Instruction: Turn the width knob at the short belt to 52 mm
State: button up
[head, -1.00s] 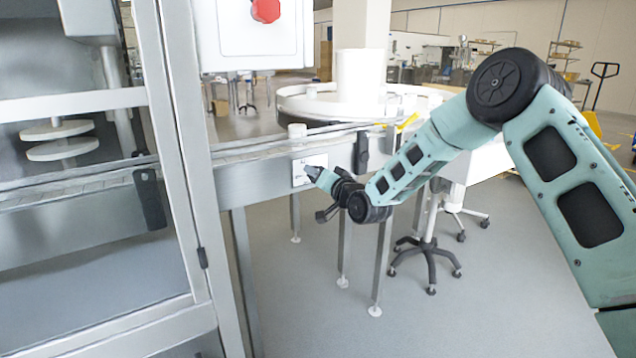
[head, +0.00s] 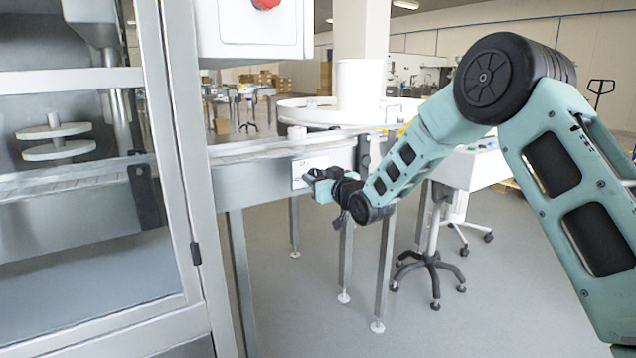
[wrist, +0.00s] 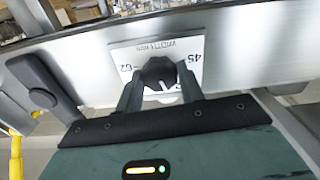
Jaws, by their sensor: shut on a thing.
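The width knob (wrist: 158,72) is a dark knob on a white scale plate (wrist: 122,57), fixed to the side of the short belt (head: 240,183). In the wrist view the plate appears upside down, with "45" and "62" readable; the knob's exact setting cannot be read. My gripper (wrist: 160,92) has one finger on each side of the knob and is shut on it. In the head view my gripper (head: 312,184) is at the plate (head: 303,168), and the knob is hidden behind the fingers.
A glazed machine frame (head: 185,150) stands at the left, with a white control box (head: 250,35) above the belt. A round white table (head: 300,108) is behind the belt. A wheeled stand (head: 430,260) is on the floor to the right. A dark clamp (wrist: 40,85) sits beside the plate.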

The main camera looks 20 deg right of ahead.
jog(key=shift+f, duration=0.15)
dwell(0.4)
jog(key=o, duration=1)
jog(key=shift+s, duration=0.1)
jog(key=v, duration=1.7)
jog(key=shift+s, duration=0.1)
